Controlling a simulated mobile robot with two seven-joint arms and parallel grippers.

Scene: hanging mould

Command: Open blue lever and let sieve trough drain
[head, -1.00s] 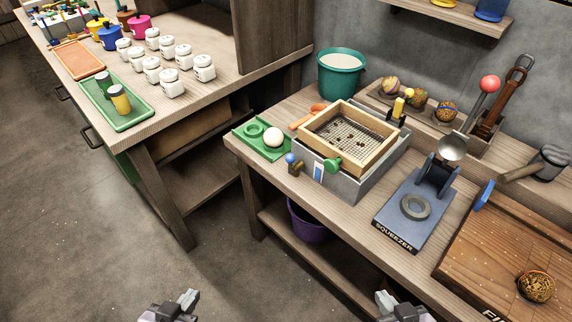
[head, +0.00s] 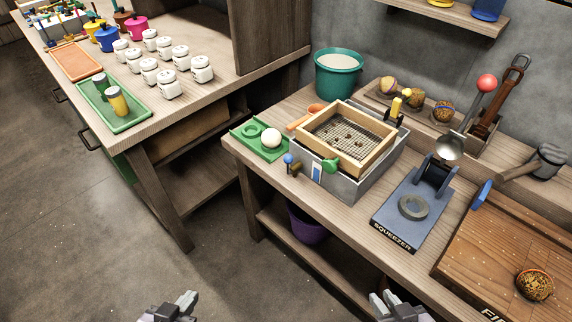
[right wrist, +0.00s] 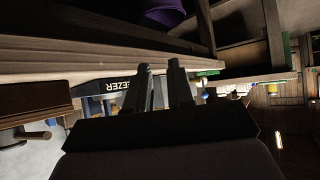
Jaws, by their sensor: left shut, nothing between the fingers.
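The sieve trough (head: 372,184) is a grey box on the workbench, with a wooden-framed sieve (head: 378,160) on top holding a few dark bits on its mesh. A small lever with a blue ball knob (head: 288,159) sticks up at the trough's front left, beside a brass-coloured fitting (head: 295,169). A green knob (head: 330,166) is at the sieve's front corner. My left gripper (head: 188,300) is shut and empty, low in the head view, well away from the trough. My right gripper (head: 384,300) is before the bench's front edge; in the right wrist view (right wrist: 160,66) its fingers are apart and empty.
A purple bucket (head: 306,223) stands on the shelf under the trough. The green tray (head: 258,147) with a white ball lies left of the trough; a blue squeezer (head: 395,228) stands right. A teal bucket (head: 339,75) is behind. The floor between the benches is clear.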

